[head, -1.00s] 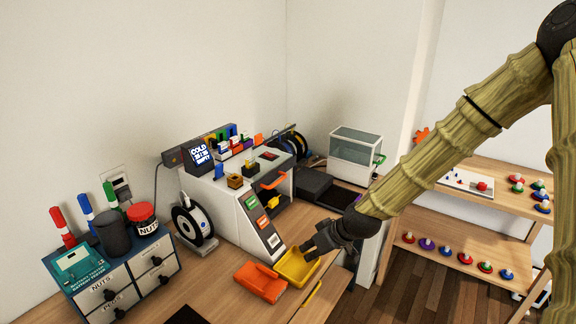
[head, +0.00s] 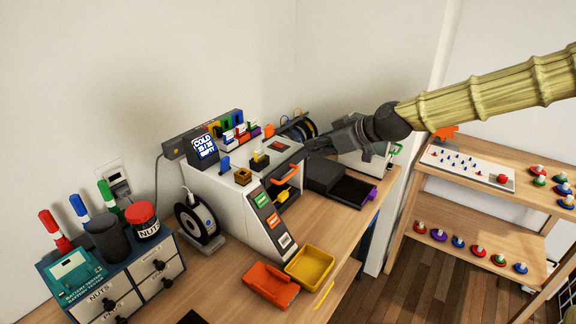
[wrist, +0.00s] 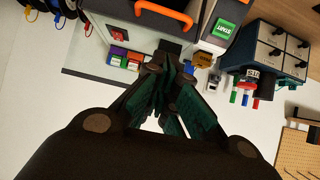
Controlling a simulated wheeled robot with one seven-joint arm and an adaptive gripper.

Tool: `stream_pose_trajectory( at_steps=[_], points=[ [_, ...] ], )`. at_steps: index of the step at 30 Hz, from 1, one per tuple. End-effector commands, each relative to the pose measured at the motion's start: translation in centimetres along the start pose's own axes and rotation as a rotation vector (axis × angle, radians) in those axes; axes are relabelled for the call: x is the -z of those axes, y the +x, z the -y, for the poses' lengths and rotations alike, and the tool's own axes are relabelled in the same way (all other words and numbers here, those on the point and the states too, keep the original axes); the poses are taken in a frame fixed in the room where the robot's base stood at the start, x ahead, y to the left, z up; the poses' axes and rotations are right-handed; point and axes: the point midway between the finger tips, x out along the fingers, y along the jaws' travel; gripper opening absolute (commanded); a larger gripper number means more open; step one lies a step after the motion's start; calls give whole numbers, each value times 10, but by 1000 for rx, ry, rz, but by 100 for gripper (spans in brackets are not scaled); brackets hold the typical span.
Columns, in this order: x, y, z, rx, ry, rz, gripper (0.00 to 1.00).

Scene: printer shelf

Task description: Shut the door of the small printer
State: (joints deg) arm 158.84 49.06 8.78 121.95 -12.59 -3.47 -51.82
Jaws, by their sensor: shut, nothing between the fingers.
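The small printer (head: 377,158) is a white box with a clear top, at the back right of the bench in the head view. Its green handle (head: 396,150) shows at its right side. My gripper and wrist hide much of the box, and I cannot tell how far its door stands open. My gripper (head: 312,147) is shut and empty. In the head view it lies to the left of the green handle, across the front of the small printer. It also shows in the wrist view (wrist: 165,68), where the small printer is not clearly visible.
A larger white printer (head: 240,213) with an orange handle (head: 284,176) stands left of my gripper; its handle crosses the wrist view's top (wrist: 165,12). A dark flat device (head: 333,178) lies before the small printer. Yellow (head: 310,268) and orange (head: 269,288) trays sit in front.

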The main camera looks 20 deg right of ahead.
Motion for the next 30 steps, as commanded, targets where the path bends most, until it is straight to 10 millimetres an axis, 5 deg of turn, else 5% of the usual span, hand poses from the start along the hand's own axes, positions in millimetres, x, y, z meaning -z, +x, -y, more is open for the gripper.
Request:
stream_pose_trajectory(
  at_steps=[30],
  points=[
    [-1,76,-2,-3,3,2,0]
  ],
)
